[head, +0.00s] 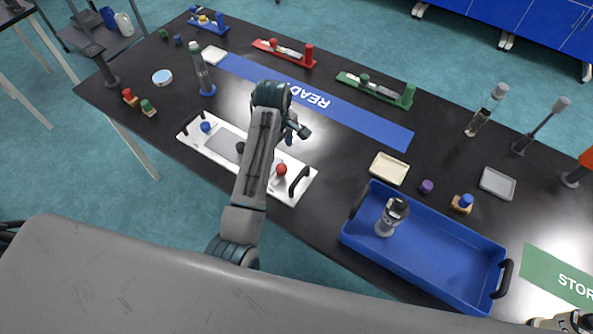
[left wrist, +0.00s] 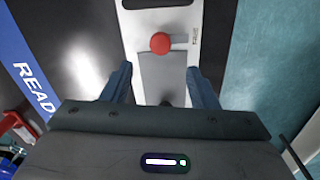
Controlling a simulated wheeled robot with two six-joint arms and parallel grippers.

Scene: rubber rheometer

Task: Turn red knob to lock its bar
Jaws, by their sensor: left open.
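The red knob (head: 281,169) sits near the right end of a white panel (head: 300,165) on the black table. In the left wrist view the red knob (left wrist: 160,43) lies ahead of my left gripper (left wrist: 160,72), centred between its fingers. A short grey bar (left wrist: 181,39) extends to the right from the knob, across the panel's width. My left gripper (head: 298,131) is open and empty, above the panel and apart from the knob. In the head view my left arm hides part of the panel. At the bottom right corner, a part of my right arm shows; its jaws are unclear.
The panel also carries a blue knob (head: 205,127), a black knob (head: 240,147) and black end handles (head: 299,181). A blue READY strip (head: 350,116) lies behind the panel.

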